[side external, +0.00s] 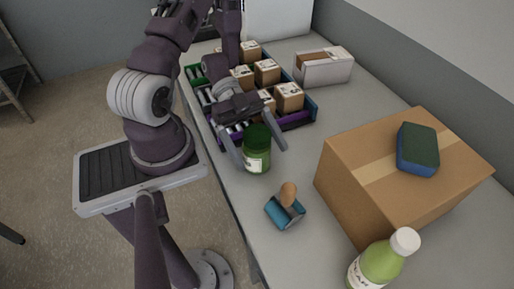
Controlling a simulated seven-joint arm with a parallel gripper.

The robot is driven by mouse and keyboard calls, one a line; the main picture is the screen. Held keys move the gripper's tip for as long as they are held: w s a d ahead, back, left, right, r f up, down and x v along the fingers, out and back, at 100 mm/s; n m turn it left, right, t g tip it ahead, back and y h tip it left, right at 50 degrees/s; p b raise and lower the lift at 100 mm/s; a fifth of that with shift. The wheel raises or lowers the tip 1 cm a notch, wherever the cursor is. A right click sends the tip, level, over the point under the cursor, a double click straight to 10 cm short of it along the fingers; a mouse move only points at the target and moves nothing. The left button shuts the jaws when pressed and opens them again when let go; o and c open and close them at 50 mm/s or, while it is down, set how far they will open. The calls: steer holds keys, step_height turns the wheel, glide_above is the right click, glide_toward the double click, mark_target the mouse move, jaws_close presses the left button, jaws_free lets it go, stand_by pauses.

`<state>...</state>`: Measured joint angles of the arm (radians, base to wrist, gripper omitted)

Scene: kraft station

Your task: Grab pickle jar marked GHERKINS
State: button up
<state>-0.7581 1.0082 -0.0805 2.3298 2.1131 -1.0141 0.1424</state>
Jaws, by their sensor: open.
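A green jar with a dark green lid and a pale label (257,158) stands upright on the grey table near its left edge. The label's writing is too small to read. My gripper (262,156) is open, with one finger on the left of the jar and the other to its right. The right finger looks apart from the jar. I cannot tell whether the left finger touches it.
Behind is a tray (298,124) of small cardboard boxes. A large cardboard box (360,190) with a green-blue sponge (417,150) on top stands right. A blue holder (284,212) with a brown-topped item and a green bottle (378,265) are in front. A white carton (325,67) stands behind.

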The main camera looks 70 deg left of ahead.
steer(key=shift+x, duration=1.15)
jaws_close()
steer(key=shift+r, duration=0.1)
steer(key=shift+r, duration=0.1)
